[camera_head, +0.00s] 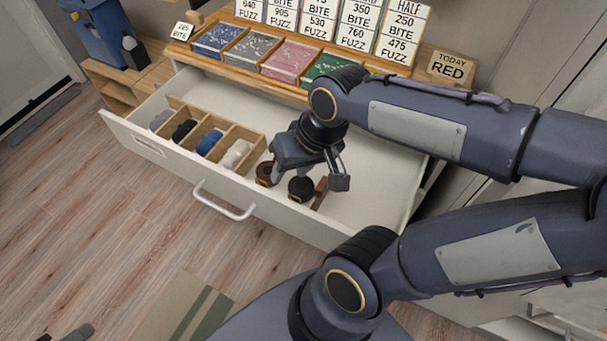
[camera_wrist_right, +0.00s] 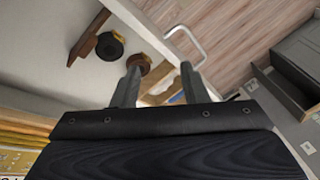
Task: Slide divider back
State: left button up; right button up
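The white drawer (camera_head: 345,205) stands open. A dark brown wooden divider (camera_head: 320,192) is in it near the front wall, just right of a round black item (camera_head: 301,190). A round brown item (camera_head: 265,173) is left of the black one. The right wrist view also shows the divider (camera_wrist_right: 88,36), the black item (camera_wrist_right: 110,46) and the brown item (camera_wrist_right: 138,63). My right gripper (camera_head: 307,176) is over these items, fingers apart and empty, not touching the divider. My left gripper is not in view.
A light wooden organiser (camera_head: 228,130) with several compartments of rolled items fills the drawer's left part. The drawer's right part is bare. A handle (camera_head: 222,208) sticks out in front. Bead trays (camera_head: 290,60) and price cards stand on the top behind.

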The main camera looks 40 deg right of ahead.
aim_at(323, 183)
jog(key=d+f+m+g+h, duration=0.1)
jog(key=d+f+m, duration=0.2)
jog(key=w+d+f+m+g, duration=0.1)
jog(key=d+f+m, duration=0.2)
jog(key=d+m, duration=0.1)
jog(key=w+d+f+m+g+h, duration=0.1)
jog(key=d+f+m, duration=0.2)
jog(key=shift+w+d+h, duration=0.1)
jog(key=shift+d+h, duration=0.1)
jog(key=shift+h, duration=0.1)
jog(key=shift+m, duration=0.4)
notch_tip(323, 183, down, 7)
jog(key=shift+d+r+b, duration=0.1)
jog(key=shift+b, duration=0.25)
jog(key=shift+f, duration=0.55)
grip_shut()
